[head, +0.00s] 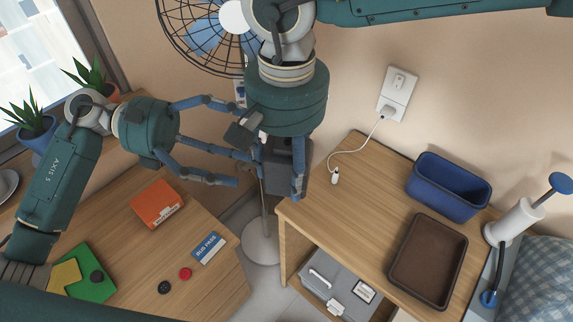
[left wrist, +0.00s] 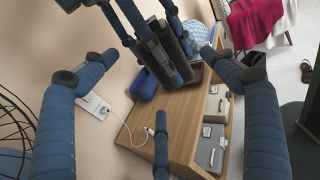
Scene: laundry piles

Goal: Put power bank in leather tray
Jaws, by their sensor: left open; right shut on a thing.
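The power bank looks like a dark grey block (head: 287,172) and is partly hidden by fingers. My right gripper (head: 272,172), coming down from the top, is shut on it and holds it in the air left of the right-hand table. In the left wrist view the held power bank (left wrist: 168,62) shows at the top middle. My left gripper (head: 232,145) is open, its fingers pointing right towards the power bank; I cannot tell whether they touch it. The leather tray (head: 402,273) is brown, rectangular and looks empty, on the right-hand table.
A blue bin (head: 448,187) stands behind the tray. A white cable (head: 345,152) runs from the wall outlet (head: 398,92) onto the table (head: 350,195). A fan (head: 205,35) stands behind my grippers. The left desk holds an orange box (head: 156,204).

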